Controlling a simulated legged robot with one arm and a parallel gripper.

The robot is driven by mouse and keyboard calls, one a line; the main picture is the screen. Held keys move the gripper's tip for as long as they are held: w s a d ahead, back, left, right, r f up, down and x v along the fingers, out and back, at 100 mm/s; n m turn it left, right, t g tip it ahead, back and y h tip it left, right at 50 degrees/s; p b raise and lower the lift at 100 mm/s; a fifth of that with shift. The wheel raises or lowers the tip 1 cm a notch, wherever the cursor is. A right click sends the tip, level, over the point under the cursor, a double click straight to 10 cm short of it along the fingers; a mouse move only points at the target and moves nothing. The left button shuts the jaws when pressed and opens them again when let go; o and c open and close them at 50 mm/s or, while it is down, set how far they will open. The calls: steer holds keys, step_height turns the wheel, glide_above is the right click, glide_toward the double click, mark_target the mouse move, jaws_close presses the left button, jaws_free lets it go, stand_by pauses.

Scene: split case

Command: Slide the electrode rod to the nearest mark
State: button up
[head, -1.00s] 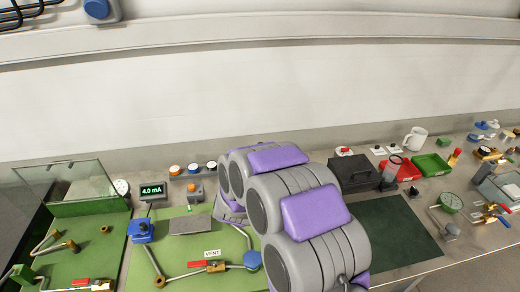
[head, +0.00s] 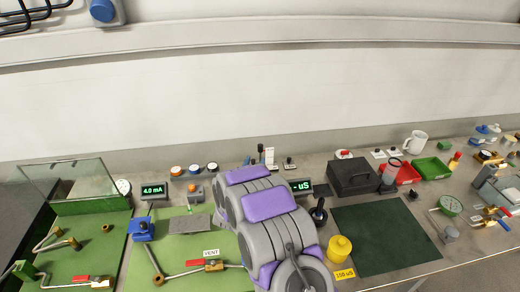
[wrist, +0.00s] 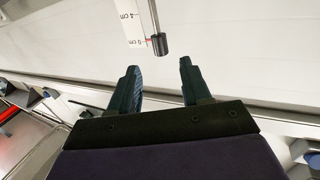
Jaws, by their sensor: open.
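The thick end is next to the 0 cm mark, where a red line shows. My gripper (wrist: 159,66) is open and empty, its two fingers pointing toward the rod's end but apart from it.
A meter (head: 302,186) reading "- uS" stands right of my arm. A yellow jar (head: 340,249) labelled 150 uS sits near the front, beside a dark green mat (head: 385,235) that is clear. A black case (head: 354,177) stands behind the mat. A 4.0 mA display (head: 153,190) is at left.

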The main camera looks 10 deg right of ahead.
mark_target(259, 150)
steer(key=x, duration=0.9)
steer(key=shift+w+b, duration=0.4)
steer(key=shift+c, duration=0.2)
jaws_close()
